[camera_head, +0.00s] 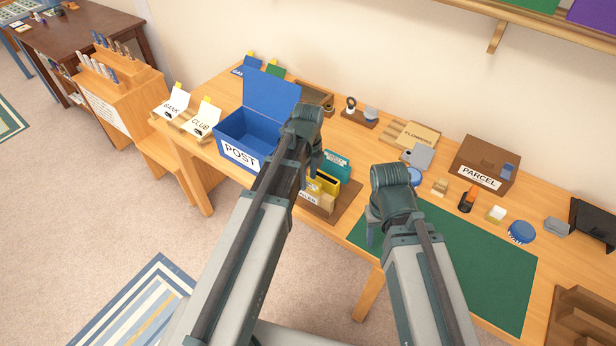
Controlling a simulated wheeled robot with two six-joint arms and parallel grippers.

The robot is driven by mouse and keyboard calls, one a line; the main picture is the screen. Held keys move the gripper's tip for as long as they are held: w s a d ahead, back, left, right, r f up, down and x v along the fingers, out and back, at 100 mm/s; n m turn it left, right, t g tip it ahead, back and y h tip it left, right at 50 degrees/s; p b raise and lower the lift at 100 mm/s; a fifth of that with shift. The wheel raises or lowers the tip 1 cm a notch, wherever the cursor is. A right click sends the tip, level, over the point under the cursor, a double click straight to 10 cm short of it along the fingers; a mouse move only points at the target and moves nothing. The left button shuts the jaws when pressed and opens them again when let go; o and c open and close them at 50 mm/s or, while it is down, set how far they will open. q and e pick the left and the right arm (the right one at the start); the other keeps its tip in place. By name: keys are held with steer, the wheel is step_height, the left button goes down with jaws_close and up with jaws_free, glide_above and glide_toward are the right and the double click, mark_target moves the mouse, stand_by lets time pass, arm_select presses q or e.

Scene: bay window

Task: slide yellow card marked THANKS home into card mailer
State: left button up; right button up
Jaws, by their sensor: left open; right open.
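A yellow card (328,181) stands upright in a tan holder on the wooden table, just right of my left gripper. Its writing is too small to read. The holder (322,208) has a white label on its front, partly hidden; I cannot tell whether it is the card mailer or how deep the card sits. A teal item (336,163) stands just behind the card. My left gripper (311,172) is open beside the yellow card, partly covering the holder's left side. My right gripper (372,226) is open and empty, above the left edge of the green mat.
A blue POST box (240,134) with raised lid stands left of my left arm. BANK (173,105) and CLUB (203,115) cards stand further left. A brown PARCEL box (487,160) stands back right. The green mat (480,265) is bare.

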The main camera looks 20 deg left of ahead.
arm_select(q)
step_height(320, 180, up, 14)
steer(key=p, duration=1.3)
steer(key=shift+f, duration=0.2)
steer(key=s+d+n+y, duration=0.1)
steer(key=s+d+n, duration=0.9)
steer(key=s+n, duration=0.4)
steer(key=n, duration=0.4)
steer(key=shift+s+d+f, duration=0.15)
steer(key=shift+d, duration=0.1)
